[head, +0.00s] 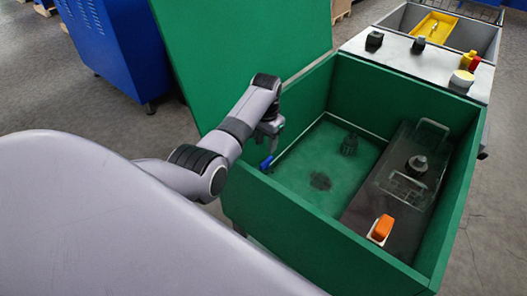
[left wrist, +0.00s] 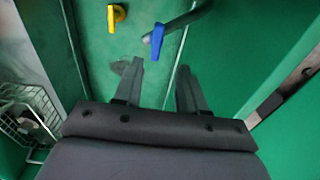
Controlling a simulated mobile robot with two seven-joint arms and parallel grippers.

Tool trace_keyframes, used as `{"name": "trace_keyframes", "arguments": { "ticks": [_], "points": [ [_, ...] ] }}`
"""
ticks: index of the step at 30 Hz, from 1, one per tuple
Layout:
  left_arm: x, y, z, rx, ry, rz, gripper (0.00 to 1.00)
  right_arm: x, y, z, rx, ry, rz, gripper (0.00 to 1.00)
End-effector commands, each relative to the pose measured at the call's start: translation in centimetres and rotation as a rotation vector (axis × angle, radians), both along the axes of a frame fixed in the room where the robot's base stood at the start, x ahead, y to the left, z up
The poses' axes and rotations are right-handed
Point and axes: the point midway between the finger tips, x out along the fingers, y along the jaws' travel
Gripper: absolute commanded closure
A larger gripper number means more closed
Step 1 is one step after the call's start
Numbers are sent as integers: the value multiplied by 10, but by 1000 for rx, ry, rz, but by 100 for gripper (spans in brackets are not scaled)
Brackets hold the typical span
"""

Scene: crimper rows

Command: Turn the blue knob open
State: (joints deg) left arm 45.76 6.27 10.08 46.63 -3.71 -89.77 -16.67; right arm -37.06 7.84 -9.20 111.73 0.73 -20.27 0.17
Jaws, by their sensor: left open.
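The blue knob (head: 266,162) is a small lever at the left inner side of the open green box in the head view. In the left wrist view the blue knob (left wrist: 157,40) stands upright by a grey pipe, just beyond my fingertips and roughly between them. My left gripper (left wrist: 158,72) is open and empty, its two dark fingers apart and not visibly touching the knob. In the head view the left gripper (head: 270,132) hangs just above the knob, pointing down, its fingers partly hidden. My right gripper is in neither view.
The green box (head: 458,200) has high walls around the knob. A yellow handle (left wrist: 117,18) sits left of the knob. A wire basket (left wrist: 28,115) is at the left. An orange switch (head: 383,227) and a dark panel (head: 358,212) lie inside. A grey worktop (head: 405,57) adjoins behind.

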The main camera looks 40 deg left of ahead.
Motion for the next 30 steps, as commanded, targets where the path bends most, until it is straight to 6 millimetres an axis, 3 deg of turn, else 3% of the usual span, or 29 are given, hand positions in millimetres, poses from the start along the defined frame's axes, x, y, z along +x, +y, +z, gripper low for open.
{"name": "trace_keyframes", "arguments": {
  "ticks": [5, 18, 30],
  "points": [
    [-4, -6, -4, -27, 51, 11, 60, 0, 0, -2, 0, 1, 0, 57],
    [-4, -5, -62, -25, 48, 10, 60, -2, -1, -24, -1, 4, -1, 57],
    [-4, -5, -69, -24, 47, 10, 60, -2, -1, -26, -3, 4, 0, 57]
  ]
}}
